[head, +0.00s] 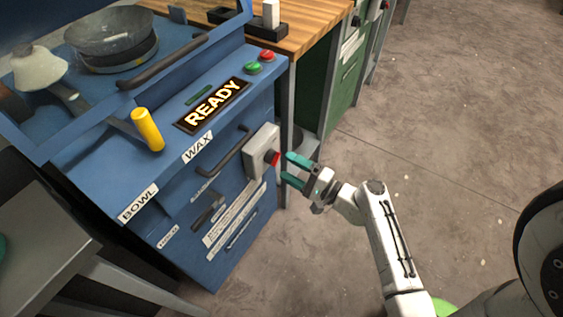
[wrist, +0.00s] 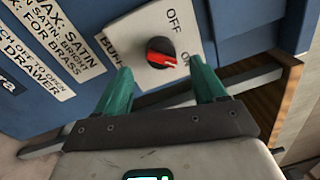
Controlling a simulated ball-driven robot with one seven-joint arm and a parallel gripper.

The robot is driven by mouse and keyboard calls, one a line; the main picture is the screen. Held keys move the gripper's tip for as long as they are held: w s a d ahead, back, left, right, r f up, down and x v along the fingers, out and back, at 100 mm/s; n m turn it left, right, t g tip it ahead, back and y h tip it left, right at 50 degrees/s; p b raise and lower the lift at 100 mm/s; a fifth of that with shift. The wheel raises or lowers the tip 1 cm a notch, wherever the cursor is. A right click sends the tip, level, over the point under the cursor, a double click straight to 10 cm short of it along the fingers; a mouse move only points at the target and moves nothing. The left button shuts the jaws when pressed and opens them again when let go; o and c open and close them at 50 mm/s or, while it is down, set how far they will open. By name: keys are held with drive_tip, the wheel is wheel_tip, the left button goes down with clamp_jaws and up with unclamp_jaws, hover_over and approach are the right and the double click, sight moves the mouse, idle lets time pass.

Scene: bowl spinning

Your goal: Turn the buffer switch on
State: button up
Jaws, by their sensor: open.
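The buffer switch is a grey box (head: 262,150) on the front of the blue cabinet, with a red knob (head: 275,159). In the wrist view the knob (wrist: 160,52) is red and black on a pale plate marked OFF at the top and, partly hidden by a finger, ON at the right. In the wrist view the fingertips (wrist: 160,64) flank the knob left and right; contact cannot be told.
The blue cabinet has a lit READY display (head: 213,103), a yellow handle (head: 147,129) and green and red buttons (head: 260,62). A drawer handle (head: 232,152) is beside the switch box. A wooden bench (head: 310,22) stands behind. The floor at right is clear.

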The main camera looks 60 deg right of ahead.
drive_tip(key=s, duration=0.6)
drive_tip(key=shift+s+f, duration=0.25)
drive_tip(key=shift+d, duration=0.1)
drive_tip(key=s+a+f+n+g+y, duration=0.2)
drive_tip(key=a+f+n+g, duration=0.1)
drive_tip(key=a+n+g, duration=0.45)
drive_tip(key=s+a+f+n+g+y, duration=0.3)
drive_tip(key=a+f+n+g, duration=0.1)
drive_tip(key=a+n+g, duration=0.4)
drive_tip(key=s+d+r+n+g+h+p, duration=0.1)
drive_tip(key=s+r+n+h+p, duration=0.1)
drive_tip(key=r+p, duration=0.6)
drive_tip(key=s+r+n+g+h+p, duration=0.1)
drive_tip(key=s+r+n+h+p, duration=0.1)
drive_tip(key=r+p, duration=0.7)
wheel_tip(320, 180, up, 5)
drive_tip(key=shift+d+r+h, duration=0.1)
drive_tip(key=shift+d+h, duration=0.25)
drive_tip(key=shift+h, duration=0.55)
